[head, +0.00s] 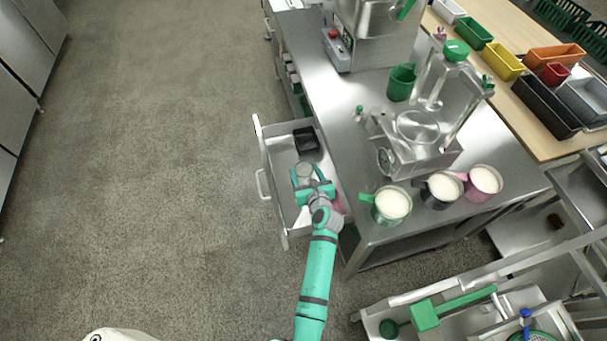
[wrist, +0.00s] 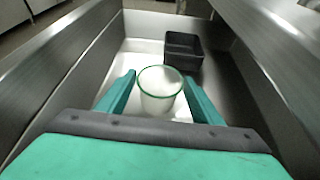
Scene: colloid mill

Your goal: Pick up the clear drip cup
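The clear drip cup (wrist: 160,92) is a see-through cup with a green rim. It stands upright in the open drawer (wrist: 75,60). In the head view the cup (head: 305,172) shows just beyond my gripper (head: 314,187). In the wrist view my gripper (wrist: 160,88) has one teal finger on each side of the cup. The fingers are spread wide, with narrow gaps beside the cup, so it looks open around it. Whether either finger touches the cup is hard to tell.
A black bin (wrist: 184,50) sits farther back in the drawer. Metal drawer walls rise close on both sides. The steel counter (head: 335,120) lies to the right, with a green-handled jug (head: 391,205) near its edge. Part of a pink thing (head: 338,203) shows beside my arm. Floor left of the drawer is clear.

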